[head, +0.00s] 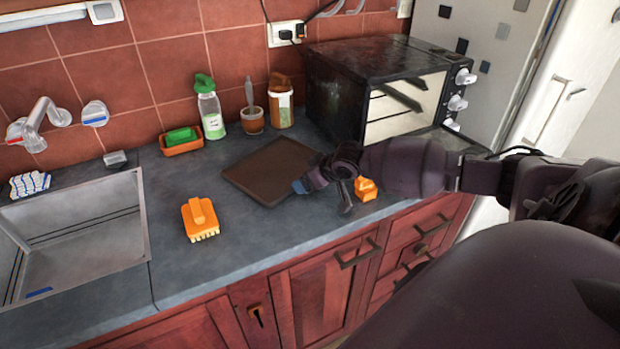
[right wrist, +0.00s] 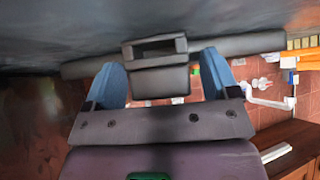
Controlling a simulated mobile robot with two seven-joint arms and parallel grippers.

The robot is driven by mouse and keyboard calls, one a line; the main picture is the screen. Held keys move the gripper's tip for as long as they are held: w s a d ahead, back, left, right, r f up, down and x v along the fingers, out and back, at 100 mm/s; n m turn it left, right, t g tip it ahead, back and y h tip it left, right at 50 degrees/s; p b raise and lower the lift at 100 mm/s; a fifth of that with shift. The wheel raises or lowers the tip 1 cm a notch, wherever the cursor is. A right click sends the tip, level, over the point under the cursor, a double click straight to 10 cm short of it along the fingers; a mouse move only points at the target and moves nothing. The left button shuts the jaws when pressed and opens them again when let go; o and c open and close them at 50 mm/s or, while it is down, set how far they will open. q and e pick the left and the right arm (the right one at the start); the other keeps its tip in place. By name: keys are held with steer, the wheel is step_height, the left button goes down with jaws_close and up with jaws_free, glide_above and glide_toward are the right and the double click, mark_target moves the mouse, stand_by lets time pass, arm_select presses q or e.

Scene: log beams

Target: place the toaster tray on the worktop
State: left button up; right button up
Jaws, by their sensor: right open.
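The toaster tray (head: 262,168), a flat dark brown sheet, appears to lie on the worktop (head: 228,255), left of the toaster oven. My right gripper (head: 300,186) is at the tray's right corner and hides part of that edge. In the right wrist view its two blue fingers (right wrist: 163,82) are spread apart. A grey bar with a handle-like block shows by the fingers there; I cannot tell whether it belongs to the tray. I cannot tell whether the gripper touches the tray. My left gripper is not in view.
The black toaster oven (head: 335,92) stands behind my right arm. An orange brush (head: 200,218) lies left of the tray, and a small orange object (head: 365,189) is beside the gripper. Bottles and a jar line the wall. The sink (head: 75,235) is at left.

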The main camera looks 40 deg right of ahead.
steer(key=p+v, duration=0.1)
steer(key=v, duration=1.1)
stand_by(0.4)
